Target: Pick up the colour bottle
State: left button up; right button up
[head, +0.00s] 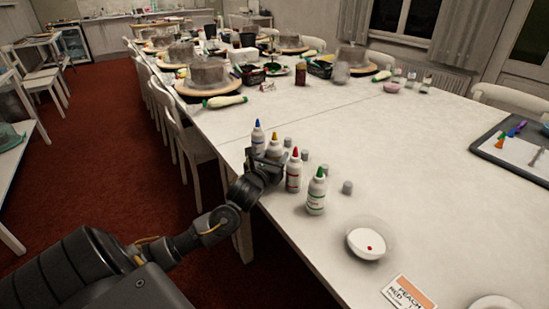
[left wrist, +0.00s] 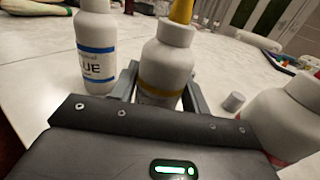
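Several white colour bottles stand upright near the table's edge. They are the blue-tipped bottle (head: 258,138), the yellow-tipped bottle (head: 274,147), the red-tipped bottle (head: 293,174) and the green-tipped bottle (head: 316,194). My left gripper (head: 272,163) is low at the yellow-tipped bottle. In the left wrist view that bottle (left wrist: 165,65) stands between my two fingers, close to both; I cannot tell whether they grip it. The blue-labelled bottle (left wrist: 95,50) is to its left. Part of another bottle (left wrist: 290,115) shows at the right. My right gripper is not in view.
Small grey caps (head: 347,187) stand behind the bottles. Turntables with grey cakes (head: 207,74) stand farther back. The table's right middle is clear.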

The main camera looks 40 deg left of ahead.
pick_arm(q)
jog(key=shift+c, duration=1.1)
jog(key=shift+r, duration=0.1)
